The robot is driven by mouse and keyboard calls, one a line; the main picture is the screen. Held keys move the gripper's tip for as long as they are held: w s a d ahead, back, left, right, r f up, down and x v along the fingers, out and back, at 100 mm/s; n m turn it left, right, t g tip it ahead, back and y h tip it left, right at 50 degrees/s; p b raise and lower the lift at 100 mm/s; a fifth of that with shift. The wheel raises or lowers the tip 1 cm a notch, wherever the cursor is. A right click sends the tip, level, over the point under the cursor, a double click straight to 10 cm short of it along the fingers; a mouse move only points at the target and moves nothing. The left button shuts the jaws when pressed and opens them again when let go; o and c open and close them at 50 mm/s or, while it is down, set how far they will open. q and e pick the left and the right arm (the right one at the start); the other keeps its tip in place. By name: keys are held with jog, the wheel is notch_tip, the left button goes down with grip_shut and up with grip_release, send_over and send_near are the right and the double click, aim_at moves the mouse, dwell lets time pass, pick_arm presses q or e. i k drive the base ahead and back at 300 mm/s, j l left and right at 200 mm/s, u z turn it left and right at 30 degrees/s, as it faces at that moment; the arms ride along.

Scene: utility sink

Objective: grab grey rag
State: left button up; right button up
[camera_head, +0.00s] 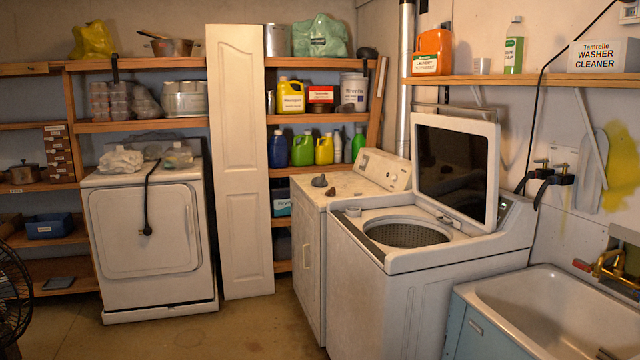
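No cloth here can be told for certain as the grey rag. A crumpled pale grey-white bundle (121,161) lies on top of the white front-loading machine (150,230) at the left; it may be cloth. A small dark grey-brown lump (319,181) lies on the lid of the middle white machine (345,187); it is too small to identify. A flat pale grey shape (590,175) is against the right wall below the shelf; I cannot tell whether it is cloth. Neither of my grippers is in view.
An open-lidded top-loading washer (365,275) stands right of centre. A sink (520,290) with a brass faucet (608,265) is at the lower right. A tall white panel (240,165) leans against the shelves. A black fan (12,295) is at the left edge. The floor (240,325) in front is clear.

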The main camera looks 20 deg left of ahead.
aim_at(318, 181)
jog(key=i+j+u, duration=0.7)
jog(key=i, duration=0.15)
jog(key=i+j+u, duration=0.25)
jog(key=i, duration=0.75)
jog(key=i+u, duration=0.3)
jog(key=i, duration=0.65)
jog(key=i+j+z, duration=0.1)
jog(key=i+z, duration=0.35)
jog(key=i+j+z, duration=0.3)
jog(key=i+z, duration=0.15)
jog(key=i, duration=0.15)
jog(key=i+j+z, duration=0.7)
jog(key=j+z, duration=0.25)
jog(key=i+j+z, duration=0.2)
jog(key=j+z, duration=0.2)
jog(key=i+j+z, duration=0.1)
jog(key=j+z, duration=0.8)
